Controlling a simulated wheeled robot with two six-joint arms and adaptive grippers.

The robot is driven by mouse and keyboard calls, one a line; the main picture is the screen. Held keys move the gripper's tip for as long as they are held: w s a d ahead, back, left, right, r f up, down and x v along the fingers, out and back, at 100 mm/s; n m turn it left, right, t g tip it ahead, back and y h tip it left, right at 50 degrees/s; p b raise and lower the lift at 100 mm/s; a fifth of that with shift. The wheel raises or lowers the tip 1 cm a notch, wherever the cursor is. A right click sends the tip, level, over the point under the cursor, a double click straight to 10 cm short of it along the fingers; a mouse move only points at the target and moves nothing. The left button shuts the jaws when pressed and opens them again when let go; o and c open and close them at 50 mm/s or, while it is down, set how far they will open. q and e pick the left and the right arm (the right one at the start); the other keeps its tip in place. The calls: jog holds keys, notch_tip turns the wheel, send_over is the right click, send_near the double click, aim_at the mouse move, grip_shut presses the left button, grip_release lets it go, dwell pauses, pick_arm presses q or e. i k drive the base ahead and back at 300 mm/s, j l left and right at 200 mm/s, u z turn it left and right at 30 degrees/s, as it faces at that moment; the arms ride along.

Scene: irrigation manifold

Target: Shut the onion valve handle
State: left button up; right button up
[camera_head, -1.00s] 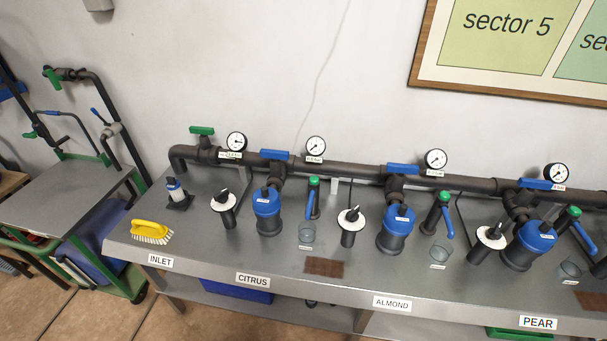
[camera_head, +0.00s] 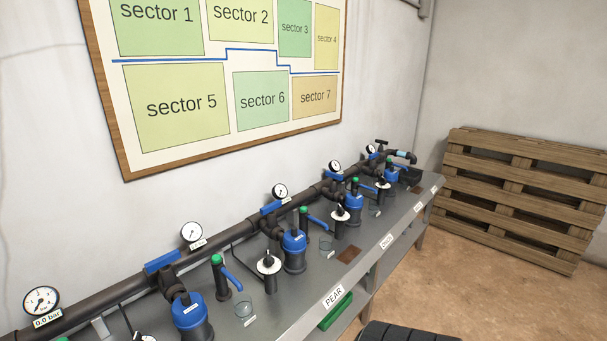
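Several stations line a grey bench, each with a blue-capped filter and a blue handle on the dark pipe. The clearly legible front label is PEAR (camera_head: 334,296). Farther along are smaller labels, one (camera_head: 387,241) just beyond PEAR and another (camera_head: 418,207) farther on; I cannot read them surely, so I cannot tell which station is onion. Handles farther on are too small to judge. Neither gripper is in view.
The bench (camera_head: 262,318) runs from lower left to the far right, with gauges above its pipe. A framed sector map (camera_head: 225,85) hangs on the wall. A wooden pallet (camera_head: 520,195) leans at the right. Brown floor (camera_head: 470,285) before the bench is mostly clear.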

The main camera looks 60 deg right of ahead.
aim_at(335, 176)
jog(key=z, duration=2.2)
jog(key=i+l+u, duration=0.1)
jog(key=u, duration=0.35)
jog(key=l+u, duration=0.15)
jog(key=u, duration=0.35)
jog(key=i+l+u, duration=0.15)
jog(key=l, duration=0.4)
jog(key=i+l+u, duration=0.2)
jog(key=l, duration=0.35)
jog(key=l+u, duration=0.15)
jog(key=l, duration=0.45)
jog(key=i+l+u, duration=0.15)
jog(key=l, duration=0.45)
